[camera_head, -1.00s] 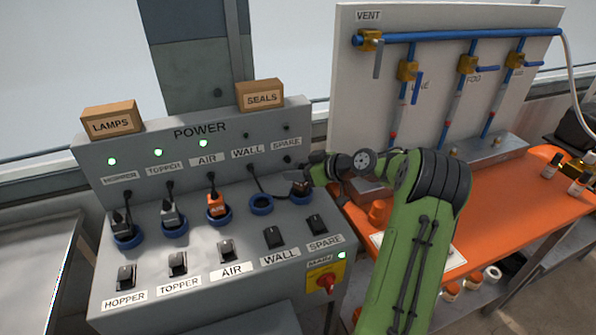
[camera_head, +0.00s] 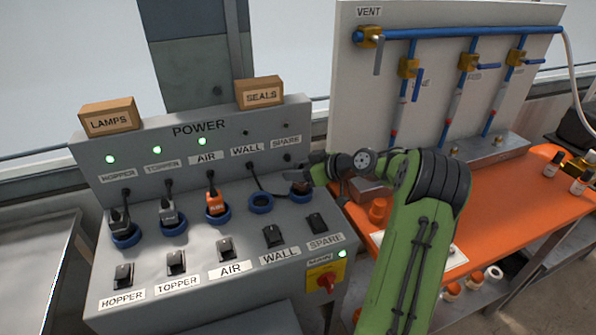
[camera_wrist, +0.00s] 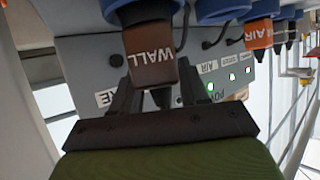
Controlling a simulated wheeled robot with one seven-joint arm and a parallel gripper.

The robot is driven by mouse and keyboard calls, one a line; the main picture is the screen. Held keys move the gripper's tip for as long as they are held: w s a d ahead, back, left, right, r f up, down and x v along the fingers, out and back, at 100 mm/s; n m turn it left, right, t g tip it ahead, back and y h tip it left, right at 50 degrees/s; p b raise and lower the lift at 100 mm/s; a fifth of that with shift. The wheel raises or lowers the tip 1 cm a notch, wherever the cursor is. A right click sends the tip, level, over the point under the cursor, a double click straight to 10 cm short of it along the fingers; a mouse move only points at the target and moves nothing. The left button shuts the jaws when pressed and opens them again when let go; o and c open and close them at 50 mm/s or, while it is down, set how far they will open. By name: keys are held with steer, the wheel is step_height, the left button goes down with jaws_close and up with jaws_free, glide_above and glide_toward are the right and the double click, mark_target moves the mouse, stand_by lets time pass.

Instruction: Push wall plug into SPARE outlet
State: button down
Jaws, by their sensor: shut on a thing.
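The brown wall plug (camera_wrist: 151,56), lettered WALL, is upside down in the wrist view. My gripper (camera_wrist: 154,84) is shut on it, one dark finger on each side. The plug's dark front end meets a blue outlet ring (camera_wrist: 152,8) at the top edge; I cannot tell how deep it sits. In the head view the plug (camera_head: 300,188) is at the SPARE position, the rightmost of the outlet row, partly hidden by my gripper (camera_head: 311,178). The WALL outlet (camera_head: 260,203) beside it is an empty blue ring. The SPARE lamp (camera_head: 286,157) is dark.
HOPPER (camera_head: 120,222), TOPPER (camera_head: 169,212) and AIR (camera_head: 213,202) plugs sit in the outlets to the left, with their lamps green. Switches line the panel front, with a red MAIN knob (camera_head: 326,282) at lower right. An orange bench (camera_head: 490,215) with piping stands at right.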

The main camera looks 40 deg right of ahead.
steer(key=shift+f+b, duration=0.3)
stand_by(0.5)
steer(key=shift+c, duration=2.4)
jaws_free()
steer(key=p+v, duration=0.3)
steer(key=v, duration=1.3)
steer(key=shift+w, duration=0.1)
